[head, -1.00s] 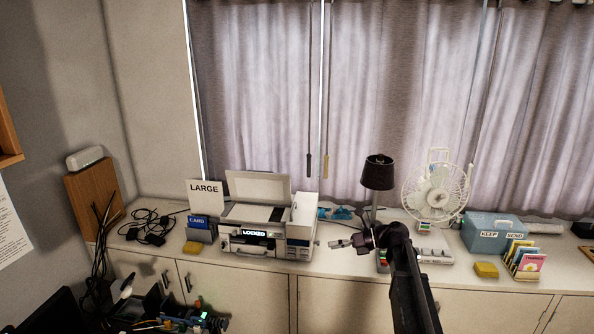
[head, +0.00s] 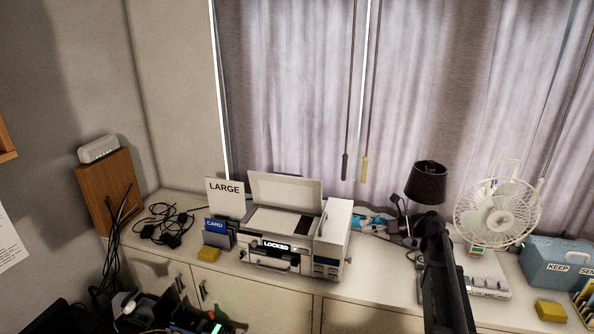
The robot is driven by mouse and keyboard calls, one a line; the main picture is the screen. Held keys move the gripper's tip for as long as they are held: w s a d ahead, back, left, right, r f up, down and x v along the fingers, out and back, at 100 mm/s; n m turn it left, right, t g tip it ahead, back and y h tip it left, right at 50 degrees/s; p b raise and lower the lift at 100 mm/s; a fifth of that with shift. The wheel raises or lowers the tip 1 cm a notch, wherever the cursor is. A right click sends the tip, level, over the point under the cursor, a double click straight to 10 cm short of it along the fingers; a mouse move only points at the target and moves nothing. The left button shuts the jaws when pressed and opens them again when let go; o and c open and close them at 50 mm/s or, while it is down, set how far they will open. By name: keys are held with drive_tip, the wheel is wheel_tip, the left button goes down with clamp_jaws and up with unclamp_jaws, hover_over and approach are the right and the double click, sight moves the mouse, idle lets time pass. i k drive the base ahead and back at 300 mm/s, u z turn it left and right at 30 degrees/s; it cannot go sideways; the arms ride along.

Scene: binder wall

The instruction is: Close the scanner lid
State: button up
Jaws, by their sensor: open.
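The white scanner (head: 283,264) stands on the counter left of centre in the head view, with a "LOCKED" label on its front. Its lid (head: 285,192) is raised and leans back toward the curtain, leaving the flat top (head: 280,222) uncovered. My gripper (head: 399,207) is to the right of the scanner, apart from it, in front of the lamp's base area. Its jaws look small and dark here; they are open, and I see nothing held between them. My arm hides part of the lamp's stem.
A black lamp (head: 428,183) and a white fan (head: 497,212) stand to the right. A "LARGE" sign (head: 225,198), blue card holder (head: 216,231) and yellow block (head: 208,253) are left of the scanner. Cables (head: 168,222) lie farther left. A blue box (head: 556,265) is at far right.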

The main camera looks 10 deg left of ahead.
sight(275, 188)
drive_tip(key=i, duration=1.45)
drive_tip(key=u, duration=0.4)
